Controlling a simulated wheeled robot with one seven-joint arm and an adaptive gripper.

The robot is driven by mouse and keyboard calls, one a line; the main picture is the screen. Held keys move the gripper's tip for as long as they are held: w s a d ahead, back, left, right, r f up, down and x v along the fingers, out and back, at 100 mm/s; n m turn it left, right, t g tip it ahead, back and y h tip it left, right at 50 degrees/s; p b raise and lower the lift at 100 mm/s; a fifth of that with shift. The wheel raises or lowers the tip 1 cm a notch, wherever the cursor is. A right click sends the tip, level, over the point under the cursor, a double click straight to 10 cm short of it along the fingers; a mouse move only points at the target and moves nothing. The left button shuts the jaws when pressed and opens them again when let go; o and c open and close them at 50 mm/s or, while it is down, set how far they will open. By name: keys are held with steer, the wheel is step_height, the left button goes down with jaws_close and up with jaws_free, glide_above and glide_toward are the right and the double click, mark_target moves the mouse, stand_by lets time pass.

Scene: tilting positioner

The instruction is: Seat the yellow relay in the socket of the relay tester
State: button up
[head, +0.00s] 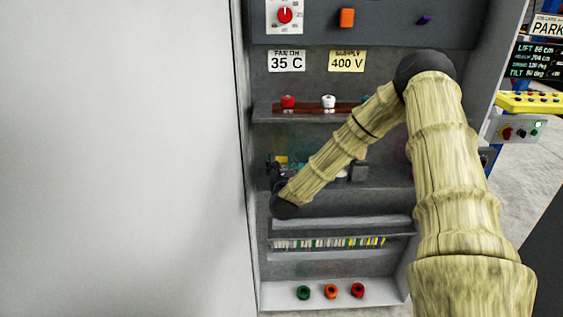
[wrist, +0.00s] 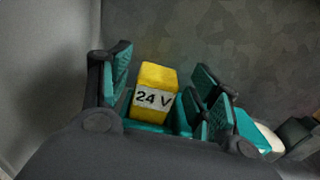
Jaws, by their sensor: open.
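The yellow relay (wrist: 158,78) has a white label reading "24 V". In the wrist view it stands between the fingers of my gripper (wrist: 163,84), with gaps visible on both sides. The fingers are dark with teal pads, and they are open. A teal surface (wrist: 150,126) shows below the relay; I cannot tell whether it is a socket or another part. In the head view a small yellow patch (head: 281,159), likely the relay, shows beside my gripper (head: 277,170) on the middle shelf. My forearm hides much of that shelf, and I cannot identify the relay tester with certainty.
A pale wall or door (head: 120,160) stands close on the left. Above is a shelf (head: 262,113) with red and white knobs.

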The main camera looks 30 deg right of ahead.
steer(key=b+v, duration=0.2)
steer(key=v, duration=0.7)
steer(key=shift+s+a, duration=0.2)
steer(key=shift+s, duration=0.05)
